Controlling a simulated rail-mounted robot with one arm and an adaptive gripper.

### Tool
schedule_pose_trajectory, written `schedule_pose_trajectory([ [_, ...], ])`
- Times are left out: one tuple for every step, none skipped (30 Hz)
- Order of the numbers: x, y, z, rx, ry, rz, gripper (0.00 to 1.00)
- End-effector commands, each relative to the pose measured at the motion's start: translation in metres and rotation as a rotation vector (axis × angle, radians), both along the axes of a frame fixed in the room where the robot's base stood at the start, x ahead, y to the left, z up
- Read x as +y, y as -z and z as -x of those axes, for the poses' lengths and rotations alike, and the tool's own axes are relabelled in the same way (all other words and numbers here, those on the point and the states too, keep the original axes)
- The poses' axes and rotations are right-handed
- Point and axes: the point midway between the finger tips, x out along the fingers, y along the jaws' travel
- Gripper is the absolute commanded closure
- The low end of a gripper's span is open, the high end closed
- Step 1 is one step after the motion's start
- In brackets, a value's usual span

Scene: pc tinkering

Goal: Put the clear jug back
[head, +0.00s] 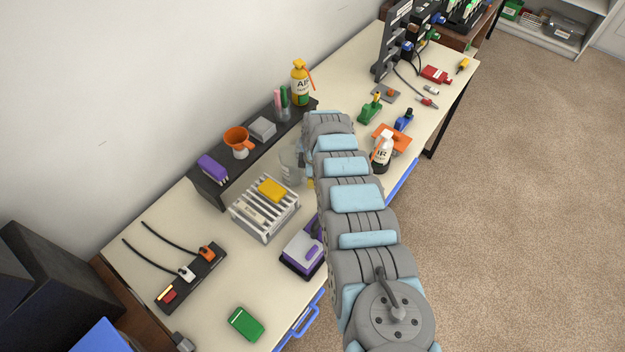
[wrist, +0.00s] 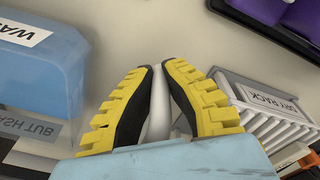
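The clear jug (head: 290,166) shows faintly in the head view, between the dark shelf and my arm, just behind the drying rack (head: 265,207). My arm hides part of it. My gripper (head: 310,183) is mostly hidden behind my arm there, with a bit of yellow showing beside the jug's base. In the wrist view my gripper's yellow and black fingers (wrist: 158,68) are nearly together, with a pale upright strip between them that looks like the jug's handle. The jug's clear body is hard to make out in that view.
In the wrist view a blue wash tub (wrist: 40,65) is at left and the drying rack (wrist: 265,115) close at right. The dark shelf (head: 222,190) bears an orange funnel (head: 237,140) and a grey box (head: 262,128). A purple-and-white box (head: 303,250) sits near the front edge.

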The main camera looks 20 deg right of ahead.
Motion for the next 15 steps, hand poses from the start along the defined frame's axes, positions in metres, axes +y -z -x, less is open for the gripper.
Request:
schedule_pose_trajectory([
  [0.0, 0.0007, 0.0, 0.0, 0.0, 0.0, 0.83],
  [0.0, 0.0005, 0.0, 0.0, 0.0, 0.0, 0.75],
  [0.0001, 0.0003, -0.0001, 0.0, 0.0, 0.0, 0.67],
  [0.0, 0.0004, 0.0, 0.0, 0.0, 0.0, 0.67],
  [0.0, 0.0004, 0.0, 0.0, 0.0, 0.0, 0.67],
  [0.0001, 0.0003, -0.0001, 0.0, 0.0, 0.0, 0.67],
  [0.0, 0.0003, 0.0, 0.0, 0.0, 0.0, 0.67],
  [0.0001, 0.0003, 0.0001, 0.0, 0.0, 0.0, 0.67],
  [0.0001, 0.0003, 0.0001, 0.0, 0.0, 0.0, 0.67],
  [0.0001, 0.0004, 0.0002, 0.0, 0.0, 0.0, 0.67],
  [0.0, 0.0001, 0.0, 0.0, 0.0, 0.0, 0.67],
  [0.0, -0.0005, 0.0001, 0.0, 0.0, 0.0, 0.67],
  [0.0, -0.0015, 0.0, 0.0, 0.0, 0.0, 0.67],
  [-0.0001, -0.0029, 0.0001, 0.0, 0.0, 0.0, 0.67],
  [-0.0003, -0.0047, 0.0002, 0.0, 0.0, 0.0, 0.67],
])
